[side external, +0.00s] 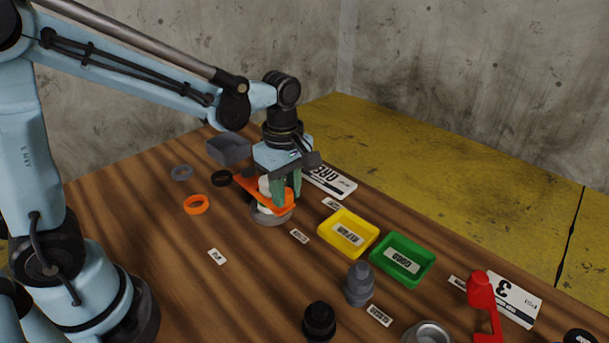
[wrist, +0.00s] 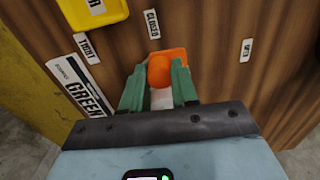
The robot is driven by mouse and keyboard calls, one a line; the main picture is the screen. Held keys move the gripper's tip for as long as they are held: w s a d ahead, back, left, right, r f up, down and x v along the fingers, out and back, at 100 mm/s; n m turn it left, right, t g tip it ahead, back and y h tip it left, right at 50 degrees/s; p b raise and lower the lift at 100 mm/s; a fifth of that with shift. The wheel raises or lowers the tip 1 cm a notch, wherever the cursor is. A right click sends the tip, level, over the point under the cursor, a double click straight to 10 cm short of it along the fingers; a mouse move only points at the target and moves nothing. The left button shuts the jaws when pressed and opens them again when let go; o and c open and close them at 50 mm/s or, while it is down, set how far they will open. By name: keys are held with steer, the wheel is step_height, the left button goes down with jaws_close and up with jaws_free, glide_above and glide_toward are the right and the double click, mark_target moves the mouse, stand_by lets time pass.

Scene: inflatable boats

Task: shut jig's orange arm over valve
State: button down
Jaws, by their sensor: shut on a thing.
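The jig's orange arm (side external: 284,207) reaches out over a round grey base (side external: 268,219) at the back of the wooden table. My gripper (side external: 285,196) points down at the jig with its green fingers shut on the orange arm. In the wrist view the orange arm (wrist: 166,62) shows between and beyond the fingertips (wrist: 160,78). A pale part (wrist: 162,98) shows between the fingers; I cannot tell whether it is the valve. The fingers and the arm hide much of the jig, so I cannot tell how far the arm is closed.
A yellow tray (side external: 336,242) and a green tray (side external: 390,275) stand to the right. A grey bin (side external: 228,148), an orange ring (side external: 196,204) and dark rings lie to the left. Grey (side external: 359,284) and black (side external: 319,320) pieces and a red-armed fixture (side external: 482,292) stand in front.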

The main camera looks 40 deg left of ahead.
steer(key=shift+w+n, duration=0.3)
steer(key=shift+w, duration=0.15)
steer(key=c, duration=0.8)
jaws_free()
steer(key=shift+c, duration=0.2)
steer(key=shift+r, duration=0.1)
step_height(320, 180, up, 12)
